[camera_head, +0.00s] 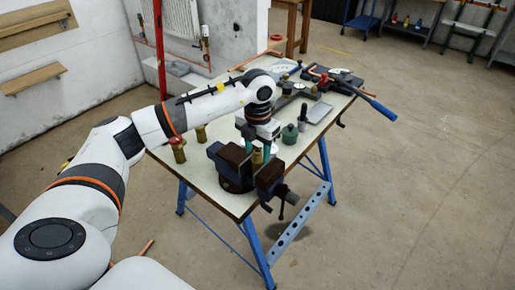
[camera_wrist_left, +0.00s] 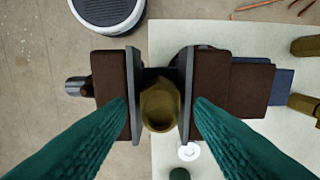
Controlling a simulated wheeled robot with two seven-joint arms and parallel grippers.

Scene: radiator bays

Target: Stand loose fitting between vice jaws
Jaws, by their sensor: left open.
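The vice (camera_head: 232,160) with dark brown jaws is at the near corner of the bench; its jaws (camera_wrist_left: 112,85) also show in the left wrist view. A brass fitting (camera_wrist_left: 160,110) stands between the jaw faces, open end toward the wrist camera, and its top (camera_head: 257,157) shows in the head view. I cannot tell whether it touches both faces. My left gripper (camera_head: 255,150) points down over the vice. Its green fingers (camera_wrist_left: 160,112) are open, one on each side of the fitting and apart from it. My right gripper is not in view.
More brass fittings (camera_head: 178,150) stand on the bench (camera_head: 215,185), left of the vice. A green pot (camera_head: 289,134), a dark bottle (camera_head: 303,117) and a grey tray (camera_head: 320,113) are to its right. A blue-handled tool (camera_head: 375,106) overhangs the bench's right edge.

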